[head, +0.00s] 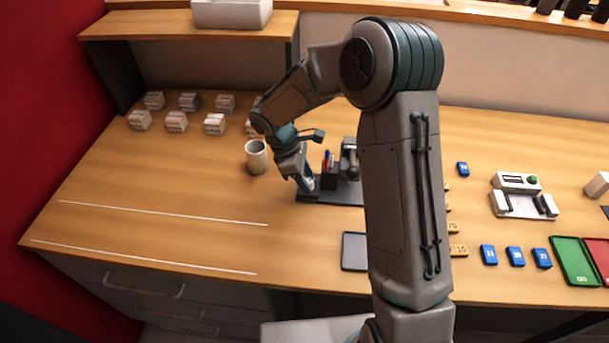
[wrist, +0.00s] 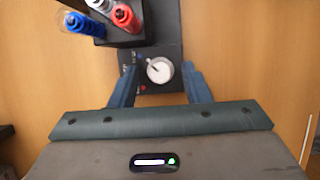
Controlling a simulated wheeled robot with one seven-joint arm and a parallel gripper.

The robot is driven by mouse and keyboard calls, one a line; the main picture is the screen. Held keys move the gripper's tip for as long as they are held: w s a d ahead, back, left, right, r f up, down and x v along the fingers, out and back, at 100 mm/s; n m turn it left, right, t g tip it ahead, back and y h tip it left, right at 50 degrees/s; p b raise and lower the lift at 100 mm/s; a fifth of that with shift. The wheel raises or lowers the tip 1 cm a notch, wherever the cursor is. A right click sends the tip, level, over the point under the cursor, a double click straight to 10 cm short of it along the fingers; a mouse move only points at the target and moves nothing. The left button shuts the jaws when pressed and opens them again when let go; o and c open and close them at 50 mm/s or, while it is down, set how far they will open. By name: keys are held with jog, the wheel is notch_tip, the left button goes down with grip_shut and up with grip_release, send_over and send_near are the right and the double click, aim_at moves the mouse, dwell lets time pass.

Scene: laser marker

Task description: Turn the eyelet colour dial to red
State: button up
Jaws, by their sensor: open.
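The dial (wrist: 160,71) is a round white knob on a dark base plate in the wrist view. A short dark line on it points to the upper left. Small coloured marks lie left of it: a red one (wrist: 143,87) at the lower left and a bluish one higher up. My gripper (wrist: 158,68) is open, with one finger on each side of the dial and a gap to it on both sides.
A black holder (head: 330,172) with blue, white and red pens stands close to the dial; it shows in the wrist view (wrist: 125,38) too. A white mug (head: 256,158) stands left of my gripper. Several white card blocks stand behind. The table's left front is clear.

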grip_shut()
jog(key=n, duration=0.2)
jog(key=n+t, duration=0.1)
jog(key=n, duration=0.1)
jog(key=shift+s+t, duration=0.15)
jog(key=shift+t, duration=0.15)
jog(key=n+t, duration=0.1)
jog(key=n, duration=0.4)
jog(key=shift+s+r+t+y, duration=0.1)
jog(key=shift+s+t+y, duration=0.05)
jog(key=shift+t+y, duration=0.25)
jog(key=n+t+y+p, duration=0.1)
jog(key=n, duration=0.3)
jog(key=shift+s+d+n, duration=0.1)
jog(key=shift+d+n, duration=0.05)
jog(key=shift+n, duration=0.15)
jog(key=shift+d+n+t+y+p, duration=0.1)
jog(key=shift+n+t+y+p, duration=0.3)
jog(key=shift+n, duration=0.65)
jog(key=shift+d+n+t+y+p, duration=0.1)
jog(key=shift+n+y+p, duration=0.1)
jog(key=shift+n+y, duration=0.65)
jog(key=shift+n+h, duration=0.25)
jog(key=shift+n, duration=0.15)
